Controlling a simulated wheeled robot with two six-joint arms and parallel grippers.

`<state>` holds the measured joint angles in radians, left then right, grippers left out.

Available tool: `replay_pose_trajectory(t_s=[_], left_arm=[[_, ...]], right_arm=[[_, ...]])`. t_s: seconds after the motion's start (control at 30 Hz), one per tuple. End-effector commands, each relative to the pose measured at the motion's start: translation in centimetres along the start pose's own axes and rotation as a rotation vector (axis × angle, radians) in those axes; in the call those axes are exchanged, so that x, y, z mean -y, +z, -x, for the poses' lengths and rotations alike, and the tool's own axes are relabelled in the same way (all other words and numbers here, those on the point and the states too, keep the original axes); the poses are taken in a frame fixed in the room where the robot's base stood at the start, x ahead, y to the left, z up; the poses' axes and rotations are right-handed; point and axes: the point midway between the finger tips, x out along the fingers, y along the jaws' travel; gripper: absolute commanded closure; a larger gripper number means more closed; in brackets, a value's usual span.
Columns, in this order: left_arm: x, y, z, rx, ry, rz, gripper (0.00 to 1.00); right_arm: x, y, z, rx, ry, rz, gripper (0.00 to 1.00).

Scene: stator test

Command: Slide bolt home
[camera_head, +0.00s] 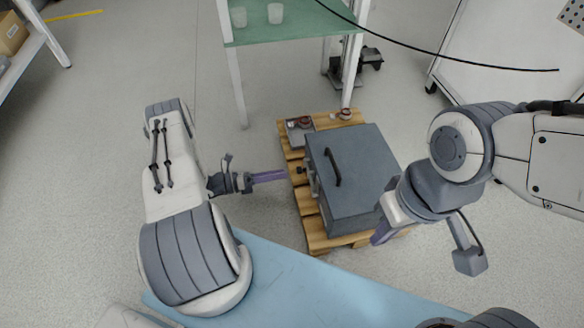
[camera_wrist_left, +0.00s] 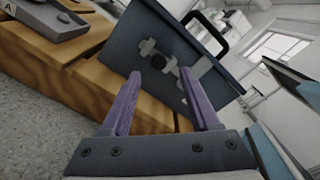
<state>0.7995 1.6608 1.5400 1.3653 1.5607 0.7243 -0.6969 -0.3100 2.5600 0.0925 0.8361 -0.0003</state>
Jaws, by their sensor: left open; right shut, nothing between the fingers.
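A grey-blue box (camera_head: 365,165) with a black handle on its lid stands on a wooden pallet (camera_head: 318,232). A pale metal bolt (camera_wrist_left: 168,64) with a dark round knob (camera_wrist_left: 158,62) is mounted on the side of the box facing my left gripper; the knob also shows small in the head view (camera_head: 301,170). My left gripper (camera_head: 280,175) is open, its purple fingers pointing at that side. In the left wrist view its fingertips (camera_wrist_left: 160,75) appear on either side of the knob, apparently short of it.
A grey tray (camera_head: 299,132) with small parts lies on the pallet's far corner. A green-topped table (camera_head: 300,25) with two cups stands behind. A blue surface (camera_head: 290,290) lies in front. The floor left of the pallet is clear.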

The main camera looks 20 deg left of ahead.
Motion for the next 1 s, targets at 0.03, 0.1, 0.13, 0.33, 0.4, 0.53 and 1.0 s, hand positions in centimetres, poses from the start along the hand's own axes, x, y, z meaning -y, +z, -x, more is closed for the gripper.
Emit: replay_pose_trajectory(t_s=[0.03,0.1,0.13,0.33,0.4,0.53,1.0], left_arm=[[0.1,0.1,0.9,0.002,0.002,0.001,0.38],[0.1,0.1,1.8,0.001,0.001,0.0,0.38],[0.1,0.1,2.0,0.002,0.001,0.0,0.38],[0.0,-0.1,2.9,-0.001,-0.001,0.001,0.38],[0.0,-0.1,2.9,-0.001,-0.001,0.001,0.38],[0.0,-0.1,2.8,-0.001,-0.001,0.001,0.38],[3.8,2.9,-0.1,-0.173,-0.094,-0.117,0.38]], right_arm=[[0.0,0.0,0.5,0.0,0.0,0.0,1.0],[0.1,0.0,0.7,0.0,0.0,0.0,1.0],[0.1,0.0,0.8,0.0,0.0,0.0,1.0],[0.1,-0.1,0.9,0.0,0.0,0.0,1.0],[0.1,0.0,0.8,0.0,0.0,0.0,1.0],[0.1,0.0,0.8,0.0,0.0,0.0,1.0],[0.2,-0.1,2.3,0.0,0.0,0.0,1.0]])
